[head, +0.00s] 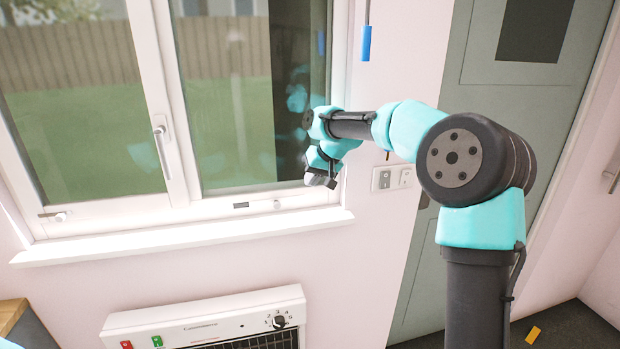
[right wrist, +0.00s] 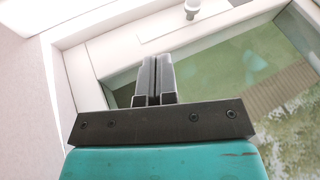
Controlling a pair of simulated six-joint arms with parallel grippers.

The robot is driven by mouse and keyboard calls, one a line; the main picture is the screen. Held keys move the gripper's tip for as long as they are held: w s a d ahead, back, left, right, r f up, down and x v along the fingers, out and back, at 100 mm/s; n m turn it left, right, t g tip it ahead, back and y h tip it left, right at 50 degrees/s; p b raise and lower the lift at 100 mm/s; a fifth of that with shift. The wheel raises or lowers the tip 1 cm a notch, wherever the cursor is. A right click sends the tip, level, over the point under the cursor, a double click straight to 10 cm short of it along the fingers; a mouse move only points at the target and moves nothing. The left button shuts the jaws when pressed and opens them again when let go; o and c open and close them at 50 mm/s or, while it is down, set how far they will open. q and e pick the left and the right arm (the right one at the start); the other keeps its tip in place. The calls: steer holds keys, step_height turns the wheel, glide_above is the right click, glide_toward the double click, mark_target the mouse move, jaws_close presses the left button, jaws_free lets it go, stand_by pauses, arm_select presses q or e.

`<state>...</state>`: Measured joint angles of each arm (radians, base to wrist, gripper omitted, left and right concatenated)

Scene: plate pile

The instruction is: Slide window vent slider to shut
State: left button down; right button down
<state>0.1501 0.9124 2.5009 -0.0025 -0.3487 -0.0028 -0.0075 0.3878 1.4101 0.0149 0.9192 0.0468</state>
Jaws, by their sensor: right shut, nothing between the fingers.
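The white lower frame of the right window pane carries a small pale round knob (head: 277,204), which looks like the vent slider. A small dark rectangle lies left of it on the same frame. In the right wrist view the knob (right wrist: 192,8) is cut by the top edge, with a thin outlined strip running beside it. My right gripper (head: 320,182) is by the pane's lower right corner, right of the knob and apart from it. Its two dark fingers (right wrist: 154,80) are together with nothing between them. My left gripper is not in view.
The window sill (head: 190,238) juts out below. A white heater (head: 215,322) with a dial stands under it. A light switch (head: 383,179) is on the wall right of my gripper. A blue pull handle (head: 366,43) hangs above. A window handle (head: 162,150) is at the left.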

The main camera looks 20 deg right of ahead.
mark_target(277, 204)
steer(key=x, duration=0.7)
steer(key=shift+f, duration=0.2)
steer(key=shift+w+a+f, duration=0.15)
steer(key=shift+a, duration=0.45)
steer(key=shift+w+a+f, duration=0.15)
steer(key=shift+a+f, duration=0.05)
steer(key=shift+a, duration=0.45)
steer(key=shift+w+a+f, duration=0.15)
steer(key=shift+a+f, duration=0.1)
steer(key=shift+a, duration=0.4)
steer(key=shift+a, duration=0.1)
steer(key=shift+w+a, duration=0.2)
steer(key=shift+a, duration=0.7)
steer(key=shift+w+a, duration=0.15)
steer(key=shift+a, duration=0.8)
steer(key=shift+w+a, duration=0.2)
steer(key=shift+a, duration=0.7)
